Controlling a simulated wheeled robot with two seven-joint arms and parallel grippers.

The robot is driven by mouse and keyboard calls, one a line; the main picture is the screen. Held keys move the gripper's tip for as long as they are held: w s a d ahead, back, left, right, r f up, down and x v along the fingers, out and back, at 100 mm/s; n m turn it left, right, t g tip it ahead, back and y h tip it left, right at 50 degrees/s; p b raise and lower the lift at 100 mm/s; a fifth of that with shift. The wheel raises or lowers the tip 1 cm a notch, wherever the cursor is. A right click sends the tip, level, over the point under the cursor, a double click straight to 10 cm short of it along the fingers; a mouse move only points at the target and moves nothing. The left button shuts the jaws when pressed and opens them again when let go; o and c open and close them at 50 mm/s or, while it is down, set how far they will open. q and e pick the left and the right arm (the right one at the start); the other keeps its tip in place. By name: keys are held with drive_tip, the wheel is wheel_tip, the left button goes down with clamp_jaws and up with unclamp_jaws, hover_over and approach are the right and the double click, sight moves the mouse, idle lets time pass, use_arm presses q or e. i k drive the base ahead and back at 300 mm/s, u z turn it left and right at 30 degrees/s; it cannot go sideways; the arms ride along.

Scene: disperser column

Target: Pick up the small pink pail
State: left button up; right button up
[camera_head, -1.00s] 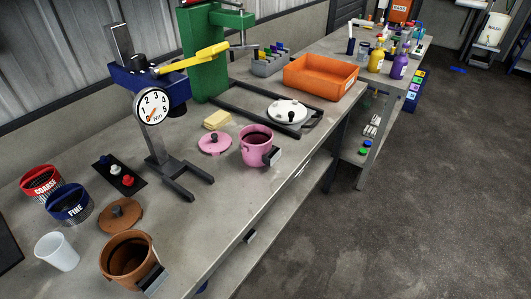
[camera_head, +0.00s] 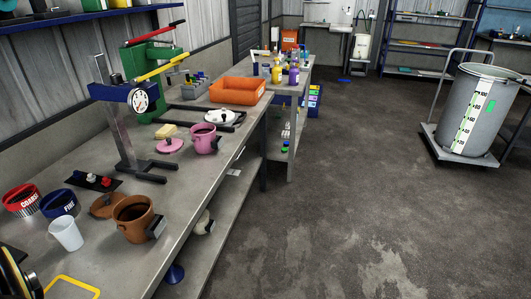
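The small pink pail (camera_head: 203,140) stands upright on the grey workbench (camera_head: 190,195), near its front edge. It is open at the top with a dark inside, and a grey block-like handle (camera_head: 218,143) sticks out on its right side. Its pink lid (camera_head: 169,146) with a dark knob lies on the bench just left of it. Neither of my grippers shows in the head view.
A stand with a dial (camera_head: 140,98) is left of the pail. A white lid (camera_head: 220,117) and an orange tray (camera_head: 238,91) are behind it. A brown pot (camera_head: 132,222) stands nearer. The floor (camera_head: 340,190) right of the bench is clear up to a drum on a cart (camera_head: 470,110).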

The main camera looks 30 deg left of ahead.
sight(205, 138)
drive_tip(key=z, duration=0.35)
drive_tip(key=i, duration=0.8)
drive_tip(key=u, duration=0.5)
drive_tip(key=i, duration=1.8)
drive_tip(key=u, duration=1.9)
drive_tip(key=i, duration=0.65)
drive_tip(key=u, duration=0.5)
